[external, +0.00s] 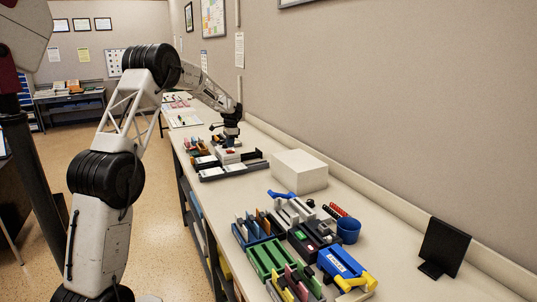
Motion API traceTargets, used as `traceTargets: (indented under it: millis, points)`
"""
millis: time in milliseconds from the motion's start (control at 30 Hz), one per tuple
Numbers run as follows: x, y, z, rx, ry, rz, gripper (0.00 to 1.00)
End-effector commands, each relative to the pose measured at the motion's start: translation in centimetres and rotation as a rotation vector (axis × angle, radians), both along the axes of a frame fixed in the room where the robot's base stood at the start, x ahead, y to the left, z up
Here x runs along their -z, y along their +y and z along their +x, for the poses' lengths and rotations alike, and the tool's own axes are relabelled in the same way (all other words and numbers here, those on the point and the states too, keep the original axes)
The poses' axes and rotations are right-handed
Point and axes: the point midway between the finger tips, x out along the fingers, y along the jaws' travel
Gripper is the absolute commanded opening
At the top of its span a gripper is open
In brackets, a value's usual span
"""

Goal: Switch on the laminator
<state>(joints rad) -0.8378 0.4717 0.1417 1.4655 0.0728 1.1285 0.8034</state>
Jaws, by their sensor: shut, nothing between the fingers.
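My gripper (228,143) is at the end of my outstretched arm, pointing down over the far half of the long bench. It is small in this view; its fingers are together with nothing between them. Just below it is a low white and dark device (228,156) with a small red spot, which may be the laminator; I cannot tell for sure. I cannot tell whether my fingertips touch it. Its switch is too small to make out.
A long dark grey tray (238,171) lies in front of the device. A plain white box (300,170) stands nearer. Organisers, a blue cup (348,230), a blue and yellow tool (345,268) and a black stand (443,248) crowd the near bench. The wall runs along the right.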

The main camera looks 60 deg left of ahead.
Motion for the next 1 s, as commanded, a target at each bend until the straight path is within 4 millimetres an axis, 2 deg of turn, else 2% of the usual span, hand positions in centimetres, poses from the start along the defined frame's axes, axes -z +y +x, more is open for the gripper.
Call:
traceTargets:
  millis: [300, 533, 733, 1000]
  points:
    - [-6.0, 0.0, 0.7, 0.001, -0.008, 0.008, 0.00]
    - [-9.6, 0.0, 1.1, 0.002, -0.009, 0.008, 0.00]
    - [-11.3, 0.0, 1.2, 0.002, -0.009, 0.008, 0.00]
    - [-11.9, 0.0, 1.3, 0.002, -0.009, 0.008, 0.00]
